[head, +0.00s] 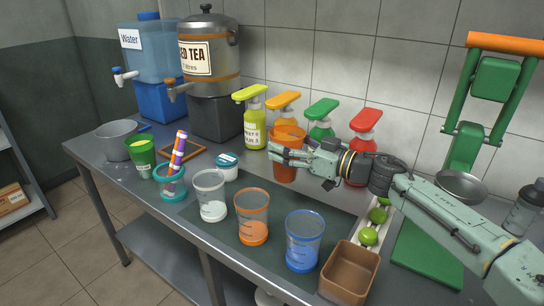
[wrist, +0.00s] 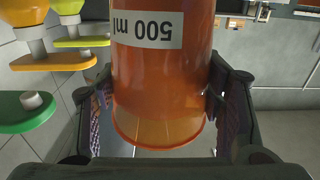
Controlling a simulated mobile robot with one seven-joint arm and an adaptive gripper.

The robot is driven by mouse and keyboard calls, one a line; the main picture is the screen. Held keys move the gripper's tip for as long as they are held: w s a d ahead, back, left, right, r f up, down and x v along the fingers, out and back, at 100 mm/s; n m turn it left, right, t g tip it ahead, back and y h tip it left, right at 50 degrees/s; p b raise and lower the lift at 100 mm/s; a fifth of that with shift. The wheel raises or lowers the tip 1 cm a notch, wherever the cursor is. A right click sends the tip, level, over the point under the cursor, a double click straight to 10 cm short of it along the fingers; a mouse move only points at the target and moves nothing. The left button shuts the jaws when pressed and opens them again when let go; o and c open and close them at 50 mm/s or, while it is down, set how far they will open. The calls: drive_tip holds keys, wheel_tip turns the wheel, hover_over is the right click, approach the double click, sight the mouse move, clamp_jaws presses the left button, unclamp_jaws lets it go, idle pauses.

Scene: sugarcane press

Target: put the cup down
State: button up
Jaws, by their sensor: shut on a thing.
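An orange cup (head: 285,173) stands upright in my gripper (head: 280,154), in front of the orange-topped pump bottle. In the wrist view the orange cup (wrist: 160,85) fills the middle, with a white "500 ml" label upside down. The two dark fingers of my gripper (wrist: 162,108) press on the cup from either side, so the gripper is shut on it. The cup's base is close to the counter in the head view. I cannot tell whether it touches the counter.
On the dark mat (head: 265,256) stand clear measuring cups with white (head: 212,210), orange (head: 253,233) and blue (head: 301,259) contents. Pump bottles, including a yellow-green one (head: 255,133), line the wall. A brown box (head: 343,288), limes (head: 369,236) and the press (head: 463,150) are right.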

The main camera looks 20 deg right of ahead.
sight(296, 175)
drive_tip(key=shift+f+p, duration=0.7)
drive_tip(key=shift+f, duration=3.3)
drive_tip(key=shift+f, duration=0.1)
drive_tip(key=o, duration=1.5)
drive_tip(key=shift+r, duration=0.2)
drive_tip(key=b+v, duration=0.2)
drive_tip(key=v, duration=0.4)
drive_tip(key=shift+s+d+f, duration=0.15)
drive_tip(key=shift+s+d, duration=0.05)
drive_tip(key=shift+s, duration=0.05)
drive_tip(key=shift+s+d, duration=0.3)
drive_tip(key=shift+s, duration=0.1)
